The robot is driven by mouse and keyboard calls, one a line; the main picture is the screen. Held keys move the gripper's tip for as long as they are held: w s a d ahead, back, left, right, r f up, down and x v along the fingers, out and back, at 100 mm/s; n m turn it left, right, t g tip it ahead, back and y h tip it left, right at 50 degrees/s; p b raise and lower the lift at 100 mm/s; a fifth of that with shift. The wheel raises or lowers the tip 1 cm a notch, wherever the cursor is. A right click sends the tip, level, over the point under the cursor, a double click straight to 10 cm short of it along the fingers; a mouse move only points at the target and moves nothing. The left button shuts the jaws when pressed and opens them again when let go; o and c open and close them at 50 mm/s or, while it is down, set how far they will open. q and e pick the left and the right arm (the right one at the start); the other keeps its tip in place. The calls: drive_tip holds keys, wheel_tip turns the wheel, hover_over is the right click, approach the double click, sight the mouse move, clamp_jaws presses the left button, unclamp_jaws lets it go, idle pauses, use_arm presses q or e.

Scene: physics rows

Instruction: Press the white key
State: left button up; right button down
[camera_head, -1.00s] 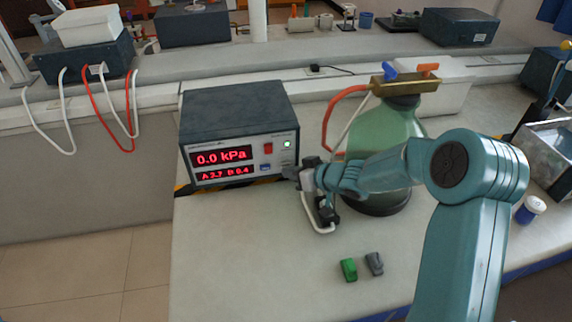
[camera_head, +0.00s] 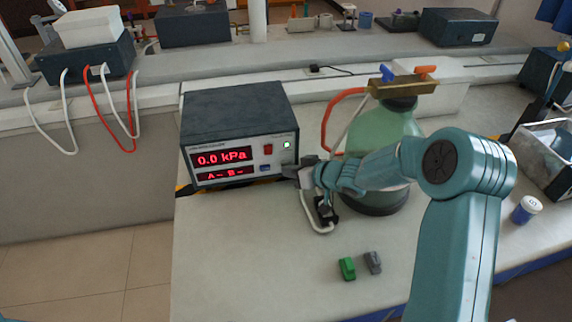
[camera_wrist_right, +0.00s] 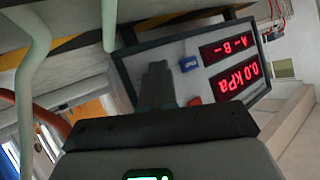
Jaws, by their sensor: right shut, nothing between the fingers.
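The pressure meter (camera_head: 240,128) is a dark box with a pale front panel and a red display reading 0.0 kPa above "A - B -". A small pale square key with a green glow (camera_head: 287,144) sits at the panel's upper right; I cannot tell surely if it is the white key. A red switch (camera_head: 268,149) and a blue key (camera_head: 265,167) are to its left. My right gripper (camera_head: 291,172) is shut and empty at the panel's lower right corner, below the glowing key. In the wrist view its fingers (camera_wrist_right: 156,85) cover part of the panel; contact cannot be told.
A green glass bottle (camera_head: 412,127) with a brass valve block (camera_head: 404,87) stands right behind my arm. A green clip (camera_head: 347,269) and a grey clip (camera_head: 373,262) lie on the bench in front. A white-capped jar (camera_head: 526,209) is at the right. The front bench is mostly clear.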

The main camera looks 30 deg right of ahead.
drive_tip(key=shift+w+r, duration=0.2)
drive_tip(key=shift+r, duration=0.15)
idle(0.4)
drive_tip(key=shift+s+f, duration=0.2)
drive_tip(key=shift+f, duration=0.05)
drive_tip(key=shift+s+a+b, duration=0.15)
drive_tip(key=shift+s+b, duration=0.05)
drive_tip(key=shift+b, duration=0.1)
drive_tip(key=shift+s+r, duration=0.1)
drive_tip(key=shift+s, duration=0.2)
drive_tip(key=shift+f, duration=0.2)
